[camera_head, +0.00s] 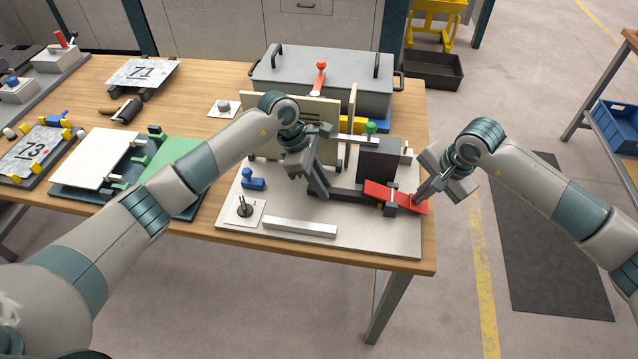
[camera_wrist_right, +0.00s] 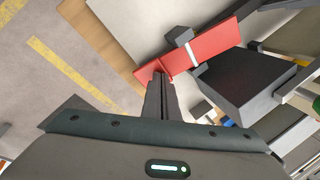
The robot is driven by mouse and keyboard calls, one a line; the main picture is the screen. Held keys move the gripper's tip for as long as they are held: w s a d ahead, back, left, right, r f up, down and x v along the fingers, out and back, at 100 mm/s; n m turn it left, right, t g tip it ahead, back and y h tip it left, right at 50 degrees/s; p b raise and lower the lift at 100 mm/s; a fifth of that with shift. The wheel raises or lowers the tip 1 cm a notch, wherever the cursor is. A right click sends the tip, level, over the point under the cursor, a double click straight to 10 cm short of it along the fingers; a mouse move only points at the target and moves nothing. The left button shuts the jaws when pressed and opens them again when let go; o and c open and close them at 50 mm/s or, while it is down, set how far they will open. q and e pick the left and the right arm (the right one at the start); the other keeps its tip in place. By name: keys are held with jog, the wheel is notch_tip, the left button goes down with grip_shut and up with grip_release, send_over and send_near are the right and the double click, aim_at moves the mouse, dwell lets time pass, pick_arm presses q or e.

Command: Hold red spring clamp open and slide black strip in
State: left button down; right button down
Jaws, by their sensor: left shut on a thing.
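The red spring clamp (camera_head: 375,190) sits at the right of the light board, in front of a dark block. In the right wrist view its red plate (camera_wrist_right: 220,40) shows with a white band across it. My right gripper (camera_head: 417,198) has its fingers together, with the tips at the clamp's outer red end; the tips (camera_wrist_right: 160,74) show there in the right wrist view. My left gripper (camera_head: 322,192) is shut on the black strip (camera_head: 347,193), which lies low and points right toward the clamp. The strip's far end and the clamp's mouth are not clear.
The dark block (camera_head: 381,160) stands behind the clamp. A pale bar (camera_head: 299,227) and a small blue knob (camera_head: 253,182) are on the light board (camera_head: 350,249). A grey lidded box (camera_head: 335,75) is at the back. Free floor lies right of the table edge.

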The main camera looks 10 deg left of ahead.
pick_arm(q)
jog(key=shift+f, duration=0.2)
dwell(0.6)
jog(key=c, duration=1.5)
grip_release()
jog(key=shift+c, duration=0.2)
jog(key=shift+r, duration=4)
pick_arm(e)
jog(key=shift+r, duration=0.1)
notch_tip(320, 180, up, 9)
